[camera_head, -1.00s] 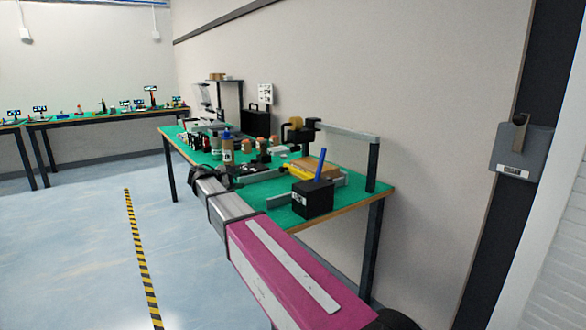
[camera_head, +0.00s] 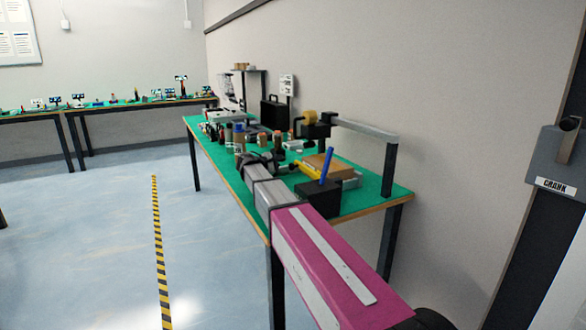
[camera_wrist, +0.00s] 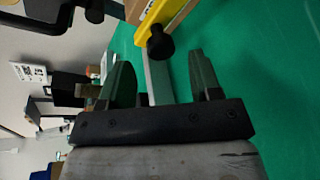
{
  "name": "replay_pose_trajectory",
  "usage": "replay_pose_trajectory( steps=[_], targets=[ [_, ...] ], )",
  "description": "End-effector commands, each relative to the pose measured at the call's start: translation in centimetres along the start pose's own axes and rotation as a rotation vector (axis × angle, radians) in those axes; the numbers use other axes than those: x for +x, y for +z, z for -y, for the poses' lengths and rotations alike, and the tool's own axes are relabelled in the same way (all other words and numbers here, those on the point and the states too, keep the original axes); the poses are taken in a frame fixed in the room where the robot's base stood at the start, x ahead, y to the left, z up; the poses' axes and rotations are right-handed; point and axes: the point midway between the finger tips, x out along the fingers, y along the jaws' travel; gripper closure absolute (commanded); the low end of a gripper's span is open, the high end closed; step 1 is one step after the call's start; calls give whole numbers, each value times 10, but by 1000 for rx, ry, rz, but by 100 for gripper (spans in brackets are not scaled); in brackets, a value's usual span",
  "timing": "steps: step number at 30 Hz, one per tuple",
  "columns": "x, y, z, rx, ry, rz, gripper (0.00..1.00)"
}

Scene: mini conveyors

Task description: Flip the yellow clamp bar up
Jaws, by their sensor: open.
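The yellow clamp bar (camera_head: 307,170) lies low on the green bench, beside a brown box, in the head view. In the wrist view the yellow bar (camera_wrist: 149,24) is at the top, with a black knob (camera_wrist: 160,45) at its near end. My gripper (camera_wrist: 160,72) is open, its two dark fingers spread on either side of a grey rail. The knob is ahead of the gap between the fingertips, apart from them. In the head view my gripper (camera_head: 273,160) is dark and partly hidden, just left of the yellow bar. Nothing is held.
A black block (camera_head: 318,198) with a blue pen-like stick (camera_head: 327,164) stands near the bench's front. A grey overhead arm on a dark post (camera_head: 390,168) is at the right. Bottles and several small parts crowd behind. Bare green surface shows at the right in the wrist view.

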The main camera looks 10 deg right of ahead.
Motion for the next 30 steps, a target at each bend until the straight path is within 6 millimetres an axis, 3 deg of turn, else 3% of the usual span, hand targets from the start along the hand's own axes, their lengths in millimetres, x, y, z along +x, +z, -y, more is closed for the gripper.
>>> replay_pose_trajectory(
  steps=[3,9,22,23,27,28,30],
  targets=[
    [22,0,0,0,-2,1,42],
    [46,-1,0,0,-1,1,42],
    [54,0,0,0,0,-1,42],
    [54,0,0,0,0,-1,48],
    [54,0,0,0,0,-1,94],
    [54,0,0,0,0,-1,100],
    [54,0,0,0,0,-1,100]
  ],
)
